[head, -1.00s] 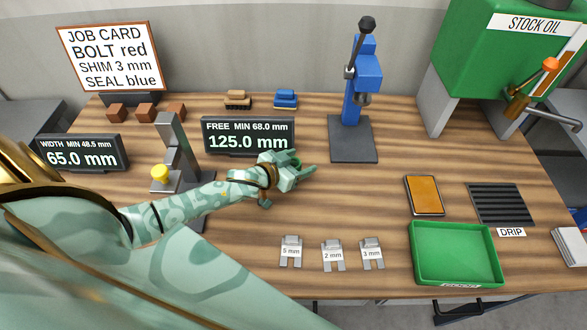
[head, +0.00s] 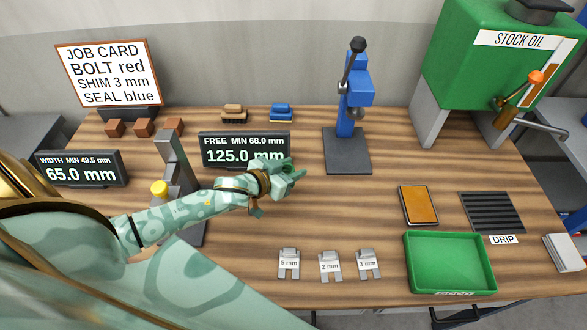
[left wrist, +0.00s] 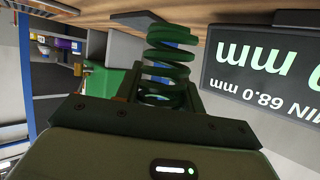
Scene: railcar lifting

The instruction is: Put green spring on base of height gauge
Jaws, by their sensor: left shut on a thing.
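The green coil spring (left wrist: 168,58) stands between the fingers of my left gripper in the left wrist view. My left gripper (head: 294,172) is shut on it, in front of the right end of the FREE readout (head: 245,149); in the head view the gripper mostly hides the spring. A grey upright gauge (head: 174,155) with a yellow knob (head: 159,188), apparently the height gauge, stands left of the gripper. Its dark base (head: 192,235) shows partly behind my left forearm. The spring is apart from that base. My right gripper is not in view.
A blue press (head: 347,120) stands behind and right of the gripper. Shims (head: 330,266), a green tray (head: 450,263), an orange-topped pad (head: 419,205) and a drip grate (head: 491,212) lie right and front. Bare wood lies between gripper and shims.

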